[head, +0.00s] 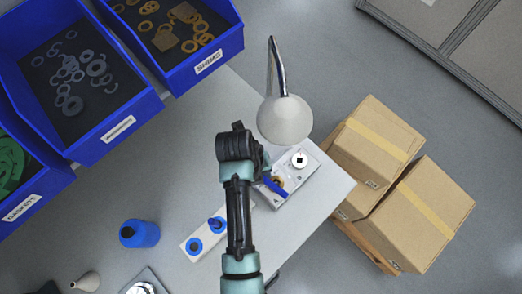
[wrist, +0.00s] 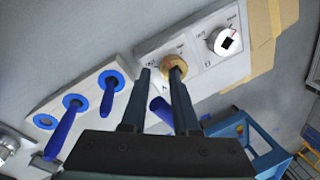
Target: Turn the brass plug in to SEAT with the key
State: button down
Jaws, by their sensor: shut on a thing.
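The brass plug (wrist: 174,66) sits in the light metal housing (wrist: 203,50), with small markings on the plate around it. In the head view the plug (head: 279,181) is partly hidden by my arm and a blue key. My gripper (wrist: 160,80) is over the housing, beside the brass plug, with one fingertip overlapping it in the wrist view. It is shut on a blue-handled key (wrist: 161,109), which also shows in the head view (head: 273,187). The key's tip is hidden, so I cannot tell whether it is in the plug. Any pointer on the plug is unclear.
A silver plug with a square hole (head: 299,159) is on the same housing. A pale holder (head: 189,247) with blue rings and other blue keys lies to the left. A lamp (head: 284,118) hangs close by. Blue bins (head: 122,140) stand upper left; cartons (head: 385,137) stand right.

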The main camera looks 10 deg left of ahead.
jog(key=shift+s+f+b, duration=0.3)
jog(key=shift+f+b, duration=0.1)
jog(key=shift+b, duration=0.2)
jog(key=shift+s+r, duration=0.1)
jog(key=shift+r, duration=0.1)
jog(key=c, duration=0.6)
grip_release()
jog(key=shift+r, duration=0.1)
jog(key=shift+w+r, duration=0.1)
jog(key=shift+w, duration=0.1)
jog(key=shift+r, duration=0.2)
jog(key=shift+s+a+r+p, duration=0.15)
jog(key=shift+a+r+p, duration=0.4)
jog(key=shift+r, duration=1.45)
jog(key=shift+s+a+r+p, duration=0.2)
jog(key=shift+r+p, duration=0.65)
jog(key=shift+r, duration=1.2)
jog(key=shift+s+a+r+p, duration=0.1)
jog(key=shift+a+r+p, duration=0.5)
jog(key=shift+r, duration=1.4)
